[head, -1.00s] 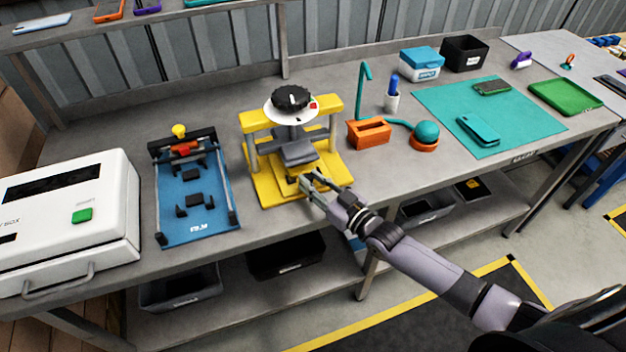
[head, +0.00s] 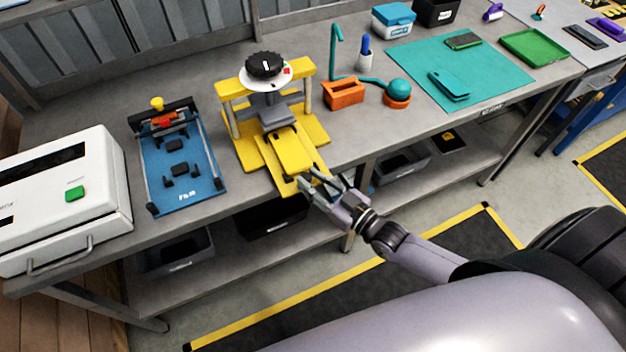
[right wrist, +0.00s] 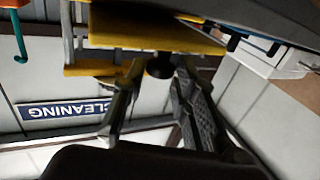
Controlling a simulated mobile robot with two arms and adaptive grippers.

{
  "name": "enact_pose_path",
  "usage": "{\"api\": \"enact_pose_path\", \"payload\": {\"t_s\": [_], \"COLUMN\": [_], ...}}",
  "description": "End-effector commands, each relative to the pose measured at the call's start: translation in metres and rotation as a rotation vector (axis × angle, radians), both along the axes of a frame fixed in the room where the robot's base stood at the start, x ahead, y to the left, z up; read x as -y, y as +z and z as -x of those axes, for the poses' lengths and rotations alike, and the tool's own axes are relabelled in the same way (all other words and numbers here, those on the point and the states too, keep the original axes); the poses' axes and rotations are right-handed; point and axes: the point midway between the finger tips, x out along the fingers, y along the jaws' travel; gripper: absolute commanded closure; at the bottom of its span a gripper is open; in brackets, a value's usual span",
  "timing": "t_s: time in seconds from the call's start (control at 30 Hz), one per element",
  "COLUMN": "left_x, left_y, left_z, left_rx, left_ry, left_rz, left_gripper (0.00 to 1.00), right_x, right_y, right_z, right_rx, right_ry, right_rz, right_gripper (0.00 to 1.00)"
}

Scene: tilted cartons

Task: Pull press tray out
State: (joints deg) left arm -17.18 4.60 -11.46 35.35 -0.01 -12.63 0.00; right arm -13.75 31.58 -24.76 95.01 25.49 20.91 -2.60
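The yellow press (head: 230,90) stands on the grey bench with a black dial (head: 264,66) on top. Its yellow tray (head: 294,152) sticks out of the front, past the bench's front edge. My right gripper (head: 314,178) is at the tray's front end. In the right wrist view its two fingers (right wrist: 158,72) lie on either side of a dark knob (right wrist: 160,65) below the yellow tray (right wrist: 150,30) and appear closed on it. The exact finger contact is dark and hard to see. My left gripper is not in view.
A blue film fixture (head: 180,165) and a white box machine (head: 70,200) stand left of the press. An orange holder (head: 344,93) and a teal mat (head: 480,90) lie to the right. Dark bins sit on the lower shelf. The floor in front of the bench is open.

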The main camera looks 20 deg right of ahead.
Motion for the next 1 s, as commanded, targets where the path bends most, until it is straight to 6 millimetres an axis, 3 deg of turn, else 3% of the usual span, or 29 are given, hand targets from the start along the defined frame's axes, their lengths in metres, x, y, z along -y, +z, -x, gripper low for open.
{"api": "enact_pose_path", "payload": {"t_s": [0.2,0.57,1.0], "left_x": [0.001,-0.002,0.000], "left_y": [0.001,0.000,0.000], "left_z": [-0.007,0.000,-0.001], "left_rx": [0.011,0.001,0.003], "left_ry": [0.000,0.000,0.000], "left_rz": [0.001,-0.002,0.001], "left_gripper": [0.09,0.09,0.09], "right_x": [0.000,0.002,0.037], "right_y": [-0.001,-0.001,-0.002], "right_z": [0.000,0.005,0.082], "right_rx": [-0.002,-0.004,-0.008], "right_ry": [0.000,0.000,0.000], "right_rz": [0.000,0.001,0.000], "right_gripper": [0.58,0.58,0.58]}}
